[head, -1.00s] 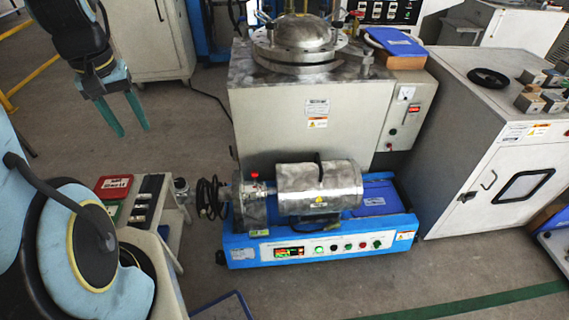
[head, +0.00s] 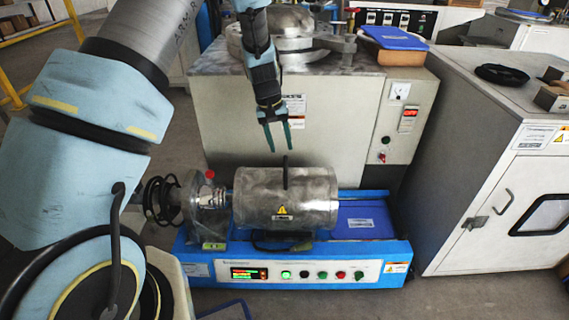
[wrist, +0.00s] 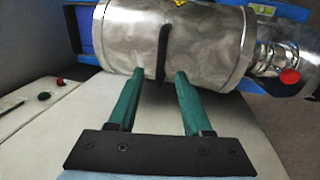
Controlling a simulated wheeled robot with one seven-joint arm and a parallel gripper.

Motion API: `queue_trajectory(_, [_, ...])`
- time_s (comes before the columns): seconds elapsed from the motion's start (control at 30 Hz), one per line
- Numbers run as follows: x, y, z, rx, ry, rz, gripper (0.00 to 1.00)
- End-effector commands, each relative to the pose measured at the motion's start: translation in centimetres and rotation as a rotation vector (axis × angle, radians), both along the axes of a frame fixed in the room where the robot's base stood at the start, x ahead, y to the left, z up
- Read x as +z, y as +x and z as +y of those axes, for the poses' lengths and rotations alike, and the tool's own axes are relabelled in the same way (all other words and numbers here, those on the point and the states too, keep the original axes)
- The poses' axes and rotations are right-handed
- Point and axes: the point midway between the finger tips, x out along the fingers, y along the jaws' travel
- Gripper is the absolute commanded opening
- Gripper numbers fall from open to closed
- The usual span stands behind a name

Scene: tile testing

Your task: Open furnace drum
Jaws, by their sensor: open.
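The furnace drum (head: 286,199) is a horizontal silver metal cylinder on a blue machine base (head: 300,262). A dark upright handle (head: 285,173) stands on its top. The drum looks shut. My gripper (head: 278,149) is open and empty, pointing down above and slightly left of the handle in the head view. In the wrist view my green fingers (wrist: 155,84) point at the drum (wrist: 205,45), with the dark handle (wrist: 163,52) between their lines, beyond the tips. I cannot see contact between fingers and handle.
A large grey metal cabinet (head: 335,130) with a round lidded vessel stands close behind the drum. A white cabinet (head: 500,190) is at right. A red knob (head: 210,174) sits at the drum's left end. Front panel buttons (head: 322,274) line the base.

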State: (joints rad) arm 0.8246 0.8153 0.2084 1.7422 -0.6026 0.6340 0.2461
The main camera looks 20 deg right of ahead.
Motion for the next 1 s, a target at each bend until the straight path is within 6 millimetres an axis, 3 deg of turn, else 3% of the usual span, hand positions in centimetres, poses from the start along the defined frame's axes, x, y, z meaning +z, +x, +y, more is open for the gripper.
queue_trajectory(0.1, [-2.5,-0.2,-0.4,-0.001,0.002,0.002,0.5])
queue_trajectory(0.33, [-5.7,-0.5,-0.9,0.0,0.002,0.001,0.5])
queue_trajectory(0.77, [-6.6,-0.5,-1.1,0.0,0.0,-0.001,0.5])
queue_trajectory(1.0, [-6.6,-0.5,-1.1,0.0,0.0,-0.001,0.25])
